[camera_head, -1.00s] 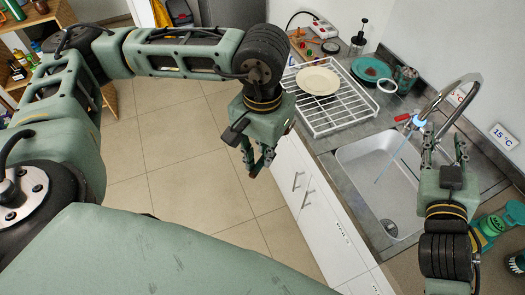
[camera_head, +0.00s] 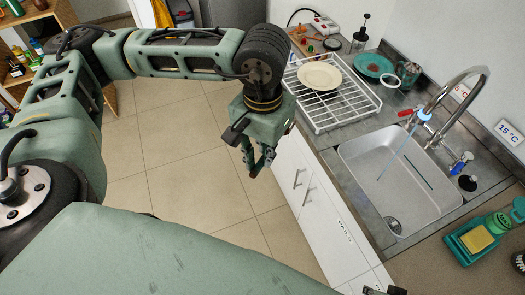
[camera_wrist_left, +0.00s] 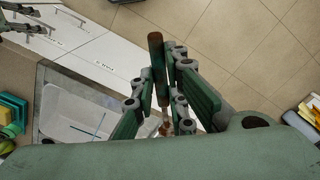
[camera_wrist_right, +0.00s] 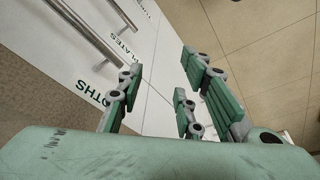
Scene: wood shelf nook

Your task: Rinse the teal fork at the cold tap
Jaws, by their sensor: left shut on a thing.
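My left gripper (camera_head: 258,170) hangs over the floor beside the counter, shut on a slim brown-handled thing (camera_wrist_left: 156,50); its far end is partly hidden by the fingers, so I cannot tell if it is the fork. A thin dark teal strip (camera_head: 418,170) lies in the sink basin (camera_head: 365,163), too small to identify. The curved tap (camera_head: 455,82) lets a thin bluish stream (camera_head: 394,158) fall into the basin. A red handle (camera_head: 404,112) and a blue handle (camera_head: 467,156) show near it. My right gripper (camera_wrist_right: 160,85) is open and empty, facing the cabinet fronts.
A white dish rack (camera_head: 335,105) holds a cream plate (camera_head: 319,76). Behind it are a teal plate (camera_head: 373,66) and a mug (camera_head: 408,73). A teal sponge holder (camera_head: 470,240) stands right of the sink. White cabinets (camera_head: 310,200) front the counter. The floor is clear.

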